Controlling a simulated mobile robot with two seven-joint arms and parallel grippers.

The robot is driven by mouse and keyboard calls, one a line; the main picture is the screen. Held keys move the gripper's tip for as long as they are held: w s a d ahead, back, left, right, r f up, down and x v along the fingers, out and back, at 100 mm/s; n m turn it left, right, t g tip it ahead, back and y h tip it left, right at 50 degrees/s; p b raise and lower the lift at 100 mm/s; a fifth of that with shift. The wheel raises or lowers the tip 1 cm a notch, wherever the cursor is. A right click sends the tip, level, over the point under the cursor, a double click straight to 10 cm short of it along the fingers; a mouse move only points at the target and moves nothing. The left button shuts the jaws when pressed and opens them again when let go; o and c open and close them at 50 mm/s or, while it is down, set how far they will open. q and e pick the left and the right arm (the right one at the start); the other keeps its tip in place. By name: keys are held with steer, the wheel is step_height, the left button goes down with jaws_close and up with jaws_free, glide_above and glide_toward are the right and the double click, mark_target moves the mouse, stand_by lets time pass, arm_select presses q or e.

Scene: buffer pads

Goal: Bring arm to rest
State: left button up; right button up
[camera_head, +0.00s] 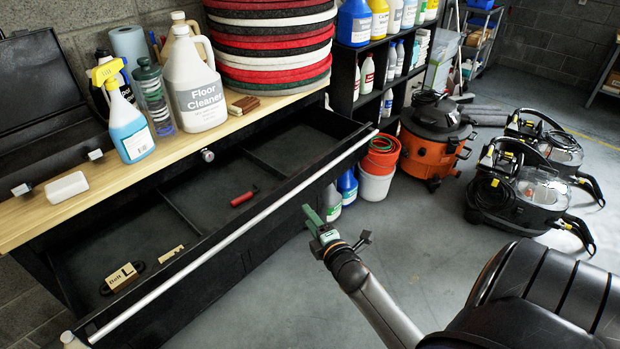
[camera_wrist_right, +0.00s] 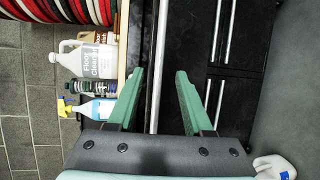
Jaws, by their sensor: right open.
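My right gripper (camera_head: 322,232) has green fingers and hangs in front of the open drawer, past its front rail, over the floor. In the right wrist view its two green fingers (camera_wrist_right: 163,100) are spread apart with nothing between them. The right forearm comes in from the lower right of the head view. My left gripper does not show in either view.
The open black drawer (camera_head: 262,217) holds a small box marked L (camera_head: 122,277) and a red tool (camera_head: 244,195). Spray bottle (camera_head: 127,125), floor cleaner jug (camera_head: 195,90) and stacked pads (camera_head: 270,45) stand on the bench. An orange vacuum (camera_head: 432,140) stands behind.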

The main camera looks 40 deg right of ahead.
steer(key=shift+s+a+r, duration=0.1)
steer(key=shift+s, duration=0.2)
stand_by(0.4)
steer(key=s+a+f+m+g+y, duration=0.3)
steer(key=s+a+f+m, duration=0.2)
steer(key=s+a, duration=0.4)
steer(key=s+a+f+m+g+y, duration=0.3)
steer(key=s+a+f+m, duration=0.3)
steer(key=a, duration=0.8)
steer(key=s+m+y, duration=0.1)
steer(key=s+m, duration=0.1)
steer(key=s, duration=0.2)
steer(key=shift+s+a+f, duration=0.2)
steer(key=shift+a+f, duration=0.1)
steer(key=shift+a, duration=0.05)
steer(key=shift+w, duration=0.1)
